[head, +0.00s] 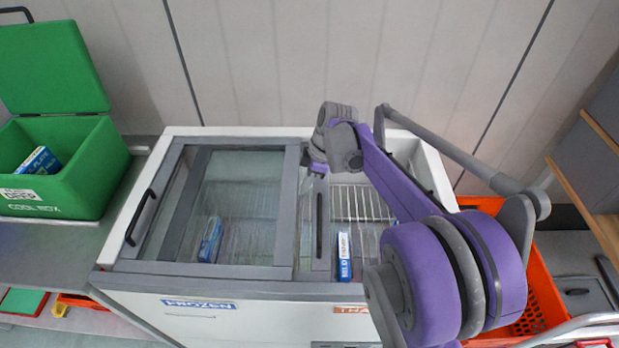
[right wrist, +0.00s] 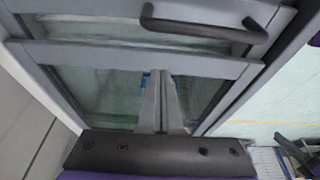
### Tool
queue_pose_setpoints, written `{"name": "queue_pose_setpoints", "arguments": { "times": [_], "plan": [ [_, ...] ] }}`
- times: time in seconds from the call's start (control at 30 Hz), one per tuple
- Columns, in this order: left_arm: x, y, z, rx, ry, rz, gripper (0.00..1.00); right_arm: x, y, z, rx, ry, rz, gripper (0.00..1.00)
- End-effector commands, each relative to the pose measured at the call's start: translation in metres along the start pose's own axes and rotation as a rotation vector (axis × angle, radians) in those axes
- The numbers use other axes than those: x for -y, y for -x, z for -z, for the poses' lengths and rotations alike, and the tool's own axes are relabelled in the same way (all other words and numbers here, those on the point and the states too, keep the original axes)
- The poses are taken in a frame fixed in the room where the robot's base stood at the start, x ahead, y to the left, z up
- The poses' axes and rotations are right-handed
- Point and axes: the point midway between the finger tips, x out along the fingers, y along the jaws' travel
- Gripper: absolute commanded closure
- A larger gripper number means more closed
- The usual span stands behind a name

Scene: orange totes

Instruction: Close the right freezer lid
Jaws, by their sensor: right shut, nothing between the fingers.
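The chest freezer (head: 200,298) has sliding glass lids in grey frames. The left lid (head: 240,190) covers the left half, with a dark handle (head: 140,217) at its left edge. The right lid's grey end frame (head: 318,250) with a dark upright handle (head: 319,224) shows near the middle. The lid is slid left, and the right half stands open over a wire rack (head: 358,203). My right gripper (head: 317,170) is shut and empty, above the far end of that frame; contact is unclear. In the right wrist view its fingers (right wrist: 159,78) are together over glass, with a handle (right wrist: 205,27) beyond. My left gripper is out of view.
A blue and white box (head: 345,255) lies in the open half; another (head: 210,240) shows under the left glass. An open green cool box (head: 80,180) stands on the left counter. An orange crate (head: 540,280) is at the right. The wall is close behind the freezer.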

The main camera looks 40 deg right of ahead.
Motion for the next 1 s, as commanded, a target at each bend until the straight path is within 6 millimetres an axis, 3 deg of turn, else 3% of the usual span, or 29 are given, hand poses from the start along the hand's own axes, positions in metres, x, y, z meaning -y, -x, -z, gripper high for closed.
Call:
{"name": "queue_pose_setpoints", "arguments": {
  "times": [0.23,0.5,1.0],
  "plan": [
    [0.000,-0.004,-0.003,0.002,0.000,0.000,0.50,0.000,-0.054,0.000,0.001,0.001,0.001,1.00],
    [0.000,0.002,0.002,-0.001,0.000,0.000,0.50,0.000,-0.034,-0.031,0.001,-0.004,-0.001,1.00],
    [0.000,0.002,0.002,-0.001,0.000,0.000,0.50,0.000,-0.032,-0.035,0.001,-0.001,0.000,1.00]
  ]
}}
